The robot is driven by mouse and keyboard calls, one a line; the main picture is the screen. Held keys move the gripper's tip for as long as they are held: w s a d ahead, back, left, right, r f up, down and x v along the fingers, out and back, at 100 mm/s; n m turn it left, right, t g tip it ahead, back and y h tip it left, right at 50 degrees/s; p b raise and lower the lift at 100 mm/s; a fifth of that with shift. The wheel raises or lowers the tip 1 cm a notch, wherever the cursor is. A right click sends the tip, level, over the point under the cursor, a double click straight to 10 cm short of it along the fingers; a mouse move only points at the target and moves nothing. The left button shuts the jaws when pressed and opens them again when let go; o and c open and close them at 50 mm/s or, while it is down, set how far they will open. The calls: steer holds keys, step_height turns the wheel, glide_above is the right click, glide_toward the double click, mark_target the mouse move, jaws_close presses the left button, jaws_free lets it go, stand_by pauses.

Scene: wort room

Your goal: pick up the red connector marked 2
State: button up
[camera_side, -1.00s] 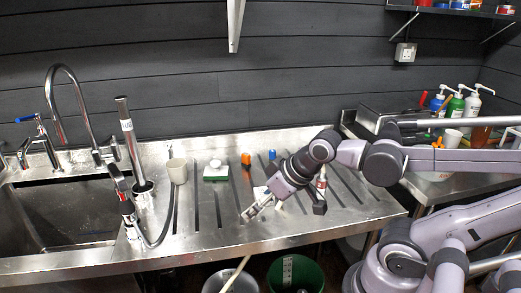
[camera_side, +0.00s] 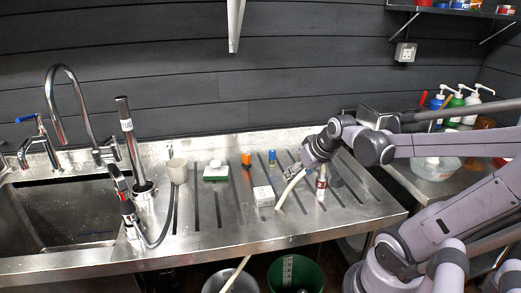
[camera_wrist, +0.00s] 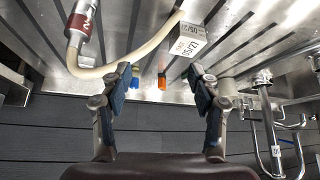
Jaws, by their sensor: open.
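The red connector marked 2 (camera_wrist: 82,22) is a red and silver fitting on the end of a cream hose (camera_wrist: 130,62); it lies at the upper left of the wrist view. In the side view the connector (camera_side: 321,183) stands out as a red and white piece on the ribbed steel drainboard, just right of my gripper (camera_side: 291,171). In the wrist view my gripper (camera_wrist: 158,88) is open, its dark finger pads wide apart with nothing held between them. The connector lies outside the fingers, up and left of the left one.
A white printed box (camera_side: 263,195) sits left of the hose. An orange item (camera_side: 246,159) and a blue item (camera_side: 272,156) stand behind it. A green and white block (camera_side: 215,172), a cup (camera_side: 177,171) and the sink (camera_side: 65,215) are farther left. The drainboard's front right is clear.

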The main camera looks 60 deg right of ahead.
mark_target(324, 178)
steer(key=s+d+f+m+g+h, duration=0.1)
steer(key=s+d+f+m, duration=0.15)
steer(key=s+d, duration=0.55)
steer(key=shift+m, duration=0.45)
steer(key=shift+w+d+f, duration=0.95)
steer(key=shift+d+f, duration=0.05)
steer(key=shift+f, duration=0.35)
steer(key=shift+w+d+f, duration=1)
steer(key=shift+d+f, duration=0.05)
steer(key=shift+f, duration=0.3)
steer(key=shift+w+d+f, duration=0.95)
steer(key=shift+d+f, duration=0.05)
steer(key=shift+f, duration=0.35)
jaws_close()
